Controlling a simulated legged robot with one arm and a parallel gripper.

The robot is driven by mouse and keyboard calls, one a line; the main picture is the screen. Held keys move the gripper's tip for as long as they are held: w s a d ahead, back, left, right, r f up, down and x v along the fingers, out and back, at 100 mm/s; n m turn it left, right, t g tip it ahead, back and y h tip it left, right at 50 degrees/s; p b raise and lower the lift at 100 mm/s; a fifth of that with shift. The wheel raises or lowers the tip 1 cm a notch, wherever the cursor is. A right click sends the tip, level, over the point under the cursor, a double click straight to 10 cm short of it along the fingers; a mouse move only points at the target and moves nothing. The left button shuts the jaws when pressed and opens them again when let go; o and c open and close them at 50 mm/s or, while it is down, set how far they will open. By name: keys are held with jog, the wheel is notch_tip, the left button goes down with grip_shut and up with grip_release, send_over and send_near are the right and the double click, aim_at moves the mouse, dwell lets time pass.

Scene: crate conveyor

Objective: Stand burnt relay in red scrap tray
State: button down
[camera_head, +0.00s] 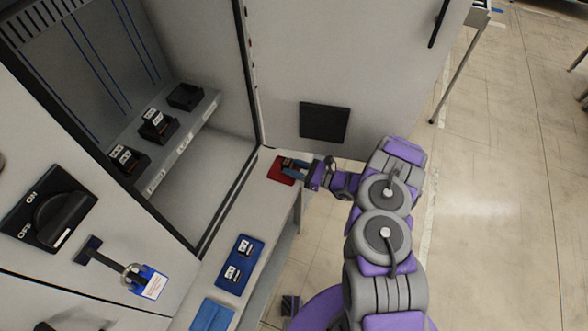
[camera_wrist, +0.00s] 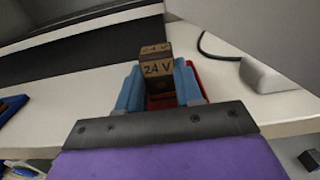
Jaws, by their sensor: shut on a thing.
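The burnt relay is a brownish block marked "24 V" (camera_wrist: 157,72), clamped between the blue fingers of my gripper (camera_wrist: 160,88) in the wrist view. The red scrap tray (camera_wrist: 204,78) shows behind and to the right of the fingers. In the head view, my gripper (camera_head: 296,165) is at the red tray (camera_head: 279,174) at the far end of the bench. There the fingers mostly hide the relay. The relay looks roughly upright over the tray, but its bottom is hidden, so I cannot tell whether it touches the tray floor.
A blue tray (camera_head: 227,281) with two relays lies nearer on the bench, beside a blue cloth-like item (camera_head: 212,316). The open cabinet holds a shelf (camera_head: 178,153) with black sockets; the far socket (camera_head: 185,96) looks empty. The cabinet wall stands close beyond the red tray.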

jog(key=shift+a, duration=0.45)
jog(key=c, duration=1)
grip_release()
jog(key=shift+a+f, duration=0.15)
jog(key=shift+a, duration=0.2)
jog(key=shift+o, duration=1.3)
jog(key=shift+d, duration=0.75)
jog(key=p+v, duration=0.3)
jog(key=v, duration=0.8)
jog(key=shift+s, duration=0.1)
jog(key=shift+d, duration=0.15)
